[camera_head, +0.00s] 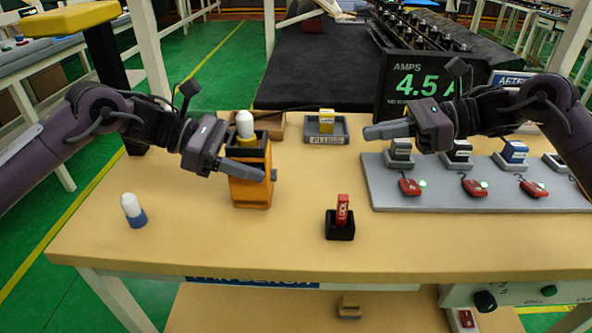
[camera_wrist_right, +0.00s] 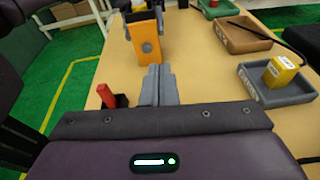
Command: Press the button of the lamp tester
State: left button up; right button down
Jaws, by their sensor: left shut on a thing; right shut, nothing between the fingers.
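The lamp tester (camera_head: 250,192) is an orange box with a dark top, upright on the bench. A white bulb (camera_head: 245,124) stands in its top. A round grey button (camera_head: 274,174) is on its right side; it faces my right wrist camera (camera_wrist_right: 147,47). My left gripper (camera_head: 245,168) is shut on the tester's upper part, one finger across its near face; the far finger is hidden. My right gripper (camera_head: 368,132) is shut and empty, raised to the right of the tester, fingers pointing left. In the right wrist view its fingertips (camera_wrist_right: 160,70) lie below the button, apart from it.
A red block (camera_head: 342,210) stands in a black holder (camera_head: 340,230) at the front. A grey tray (camera_head: 312,136) holds a yellow block (camera_head: 326,121). A grey board (camera_head: 410,198) with red clips lies at the right.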

jog(key=shift+n+g+h, duration=0.3)
jog(key=shift+n+g, duration=0.5)
jog(key=f, duration=0.1)
jog(key=s+f, duration=0.1)
jog(key=f, duration=0.2)
jog(key=shift+s+a+f, duration=0.15)
jog(key=shift+s+a, duration=0.25)
send_near(274, 175)
jog(key=a+f, duration=0.2)
jog(key=a, duration=0.2)
jog(key=shift+w+a+f, duration=0.2)
jog(key=shift+w+f, duration=0.1)
jog(key=shift+f, duration=0.1)
jog(key=shift+a, duration=0.8)
